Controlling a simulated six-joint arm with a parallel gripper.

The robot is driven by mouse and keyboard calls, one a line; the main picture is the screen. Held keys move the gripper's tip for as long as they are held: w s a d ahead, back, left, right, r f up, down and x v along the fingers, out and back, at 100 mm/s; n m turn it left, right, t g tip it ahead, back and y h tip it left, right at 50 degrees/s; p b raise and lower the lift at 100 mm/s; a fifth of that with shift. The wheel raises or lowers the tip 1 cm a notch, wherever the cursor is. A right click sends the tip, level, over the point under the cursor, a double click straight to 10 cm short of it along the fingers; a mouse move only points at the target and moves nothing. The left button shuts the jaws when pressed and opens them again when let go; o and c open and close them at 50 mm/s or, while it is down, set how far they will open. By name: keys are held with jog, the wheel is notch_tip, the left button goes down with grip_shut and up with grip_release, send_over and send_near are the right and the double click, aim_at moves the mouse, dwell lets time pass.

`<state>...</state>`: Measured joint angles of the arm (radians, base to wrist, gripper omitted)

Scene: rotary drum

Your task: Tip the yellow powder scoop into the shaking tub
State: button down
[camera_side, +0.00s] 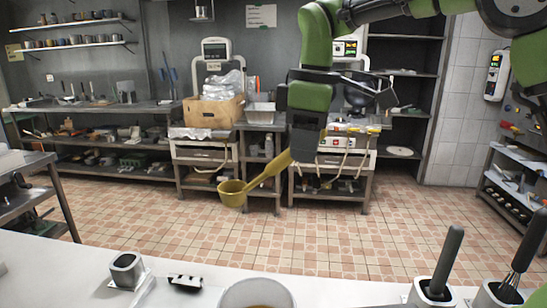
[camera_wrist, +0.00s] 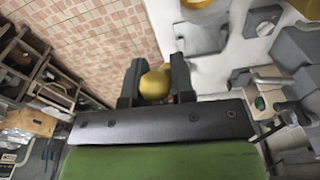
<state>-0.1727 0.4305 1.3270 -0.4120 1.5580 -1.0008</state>
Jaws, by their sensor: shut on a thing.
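The yellow scoop (camera_side: 232,193) hangs in the air in the side view, with its handle sloping up to the right into my gripper (camera_side: 303,155). The bowl's mouth faces mostly upward; I cannot tell what it holds. In the wrist view my gripper (camera_wrist: 155,84) is shut on the yellow scoop handle (camera_wrist: 154,83), seen between the dark fingers.
A grey square holder (camera_side: 126,270) and a small dark object (camera_side: 185,282) lie on the white table (camera_side: 330,288) left of the tub. Dark-handled tools stand in grey holders (camera_side: 432,293) at the right. A grey block (camera_wrist: 202,32) shows in the wrist view.

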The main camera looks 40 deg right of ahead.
notch_tip(320, 180, down, 13)
jog(key=d+n, duration=0.1)
jog(key=shift+d+f, duration=0.2)
jog(key=shift+d, duration=0.1)
notch_tip(320, 180, down, 6)
jog(key=shift+f, duration=0.2)
dwell(0.6)
jog(key=shift+f, duration=0.25)
dwell(0.8)
jog(key=c, duration=0.9)
grip_release()
